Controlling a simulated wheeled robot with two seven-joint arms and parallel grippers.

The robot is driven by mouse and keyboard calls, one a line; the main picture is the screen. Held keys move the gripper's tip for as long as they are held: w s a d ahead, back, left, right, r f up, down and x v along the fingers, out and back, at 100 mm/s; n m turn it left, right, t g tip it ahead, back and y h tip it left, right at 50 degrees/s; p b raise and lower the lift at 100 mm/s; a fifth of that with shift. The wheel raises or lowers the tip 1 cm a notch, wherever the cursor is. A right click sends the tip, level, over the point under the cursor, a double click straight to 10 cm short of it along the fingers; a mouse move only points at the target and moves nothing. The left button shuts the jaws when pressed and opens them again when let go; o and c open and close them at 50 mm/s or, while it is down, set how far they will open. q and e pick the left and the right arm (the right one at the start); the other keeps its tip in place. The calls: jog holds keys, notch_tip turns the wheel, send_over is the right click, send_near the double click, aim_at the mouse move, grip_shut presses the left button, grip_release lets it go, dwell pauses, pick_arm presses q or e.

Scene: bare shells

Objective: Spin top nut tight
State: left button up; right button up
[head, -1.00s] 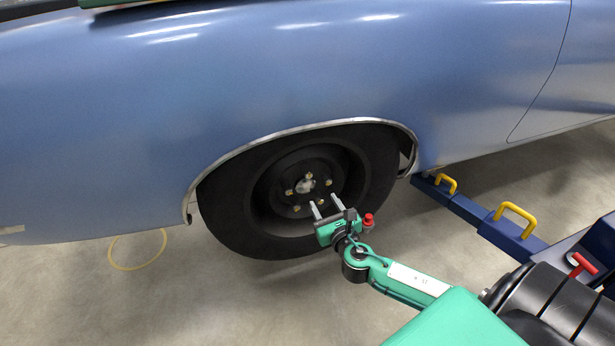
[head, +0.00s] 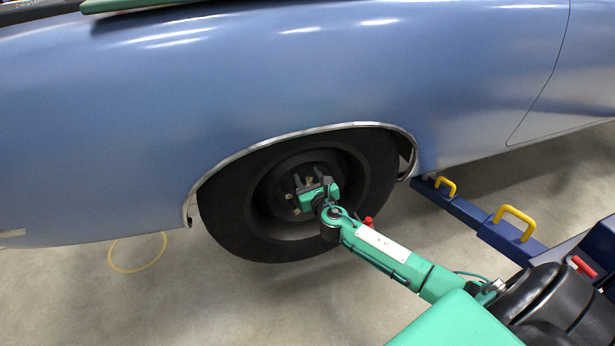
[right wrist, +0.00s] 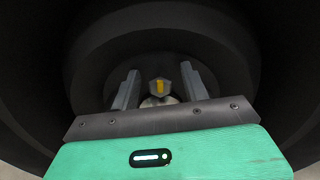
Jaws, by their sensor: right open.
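The wheel (head: 235,220) with its black tire sits under the fender of a blue car. My right gripper (head: 308,178) is at the upper part of the hub with its jaws open. In the right wrist view, a hex nut (right wrist: 158,88) with a yellow middle lies between the two grey fingers of this gripper (right wrist: 159,82), with a gap on each side. A pale round hub centre shows below it, partly hidden by the gripper body. In the head view the gripper hides much of the hub; a lower nut (head: 296,211) still shows at its left. My left gripper is not in view.
The blue car body (head: 300,80) overhangs the wheel, with a bright wheel-arch trim. A blue lift arm with yellow handles (head: 515,218) stands at the right. A yellow hose loop (head: 138,268) lies on the floor at left. The floor in front of the wheel is otherwise clear.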

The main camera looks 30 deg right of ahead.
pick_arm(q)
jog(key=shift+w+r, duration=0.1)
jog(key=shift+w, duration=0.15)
pick_arm(e)
jog(key=shift+w+d, duration=0.1)
jog(key=shift+w, duration=0.2)
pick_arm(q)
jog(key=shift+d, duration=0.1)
pick_arm(e)
jog(key=shift+c, duration=0.5)
jog(key=c, duration=0.9)
